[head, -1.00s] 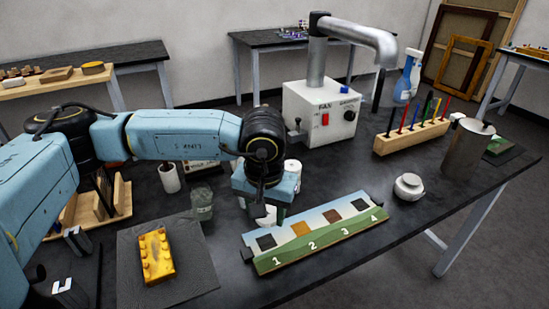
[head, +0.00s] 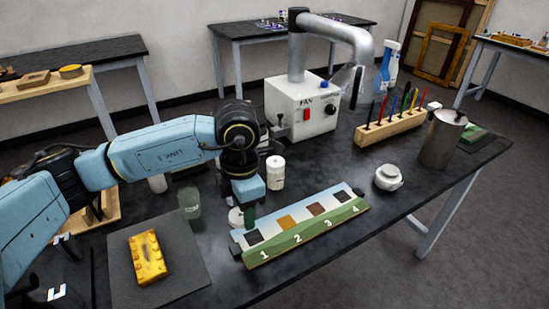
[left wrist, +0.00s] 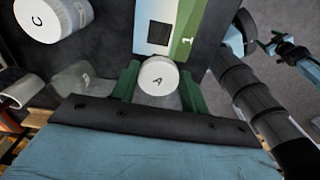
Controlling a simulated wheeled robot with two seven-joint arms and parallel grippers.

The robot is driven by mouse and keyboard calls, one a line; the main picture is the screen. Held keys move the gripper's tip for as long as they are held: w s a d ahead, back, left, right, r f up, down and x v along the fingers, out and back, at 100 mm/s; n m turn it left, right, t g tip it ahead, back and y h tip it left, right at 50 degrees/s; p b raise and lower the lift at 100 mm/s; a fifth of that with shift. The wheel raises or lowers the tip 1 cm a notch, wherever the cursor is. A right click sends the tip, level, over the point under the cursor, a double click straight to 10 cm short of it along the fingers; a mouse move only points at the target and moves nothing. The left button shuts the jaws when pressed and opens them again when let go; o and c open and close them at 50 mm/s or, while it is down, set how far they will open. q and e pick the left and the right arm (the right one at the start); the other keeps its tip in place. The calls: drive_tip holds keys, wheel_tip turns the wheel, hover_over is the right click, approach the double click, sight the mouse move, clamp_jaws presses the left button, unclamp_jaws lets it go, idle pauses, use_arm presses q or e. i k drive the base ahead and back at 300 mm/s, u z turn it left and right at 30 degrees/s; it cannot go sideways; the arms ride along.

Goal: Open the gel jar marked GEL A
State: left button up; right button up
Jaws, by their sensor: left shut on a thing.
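My left gripper (head: 243,213) is low over the table beside the number 1 end of the sample board. In the left wrist view, its green fingers (left wrist: 157,80) are on both sides of a round white lid marked A (left wrist: 157,82) and shut on it. A white part of this GEL A jar (head: 236,218) shows by the fingers in the head view. The lid hides what is below it, so I cannot tell whether it is loose from the jar. A white jar marked C (left wrist: 38,18) stands close by, farther back (head: 275,173).
The numbered sample board (head: 335,224) lies right of the gripper. A clear glass (head: 190,203) stands to its left. A yellow brick (head: 148,257) lies on a grey mat (head: 190,285).

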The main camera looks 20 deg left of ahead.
sight(188, 194)
drive_tip(key=i, duration=1)
